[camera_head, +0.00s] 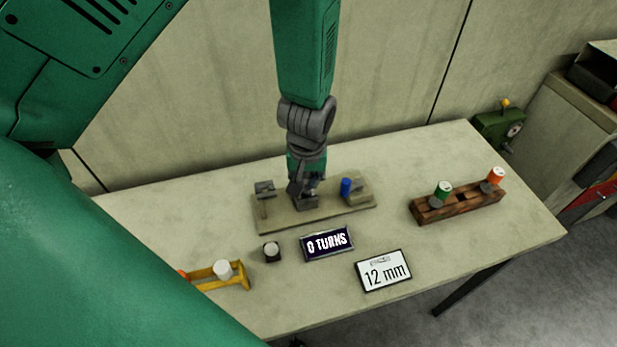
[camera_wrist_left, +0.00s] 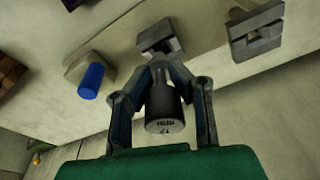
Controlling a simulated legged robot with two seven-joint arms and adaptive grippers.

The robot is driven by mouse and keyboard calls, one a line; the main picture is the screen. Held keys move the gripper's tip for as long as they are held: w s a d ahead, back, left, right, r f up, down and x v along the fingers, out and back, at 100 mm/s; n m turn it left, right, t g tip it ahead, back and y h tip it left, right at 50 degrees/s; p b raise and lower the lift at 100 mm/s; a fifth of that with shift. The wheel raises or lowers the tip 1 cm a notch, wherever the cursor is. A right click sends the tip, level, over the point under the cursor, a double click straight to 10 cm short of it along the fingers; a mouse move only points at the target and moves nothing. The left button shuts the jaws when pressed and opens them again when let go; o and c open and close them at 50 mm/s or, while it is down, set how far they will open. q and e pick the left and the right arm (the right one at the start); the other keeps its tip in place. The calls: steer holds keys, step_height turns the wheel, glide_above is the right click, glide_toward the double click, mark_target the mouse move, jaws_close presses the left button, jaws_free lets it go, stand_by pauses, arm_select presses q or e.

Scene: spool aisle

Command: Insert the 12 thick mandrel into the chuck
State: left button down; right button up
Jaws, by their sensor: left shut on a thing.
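The gripper points down over the middle of a flat base plate (camera_head: 330,221). Beyond the mandrel is a grey block (camera_wrist_left: 158,38), seemingly the chuck; it also shows below the gripper in the head view (camera_head: 306,204). I cannot tell whether the mandrel touches or is inside it. My right gripper is not in view.
A grey fixture (camera_head: 265,189) and a blue cylinder (camera_head: 346,187) flank it on the plate. A wooden rack (camera_head: 460,206) holds green- and orange-topped pieces at right. Nearby are a "0 TURNS" display (camera_head: 327,243), a "12 mm" card (camera_head: 384,271), a small dark cylinder (camera_head: 271,252) and a yellow holder (camera_head: 241,284).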

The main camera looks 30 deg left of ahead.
arm_select(q)
steer(key=shift+a+f, duration=0.1)
steer(key=shift+f, duration=0.1)
steer(key=shift+f, duration=0.35)
steer(key=shift+f+b, duration=0.5)
steer(key=shift+r, duration=0.15)
steer(key=shift+r+p, duration=0.6)
steer(key=shift+p, duration=0.2)
steer(key=shift+a, duration=0.15)
steer(key=shift+p, duration=0.55)
stand_by(1.0)
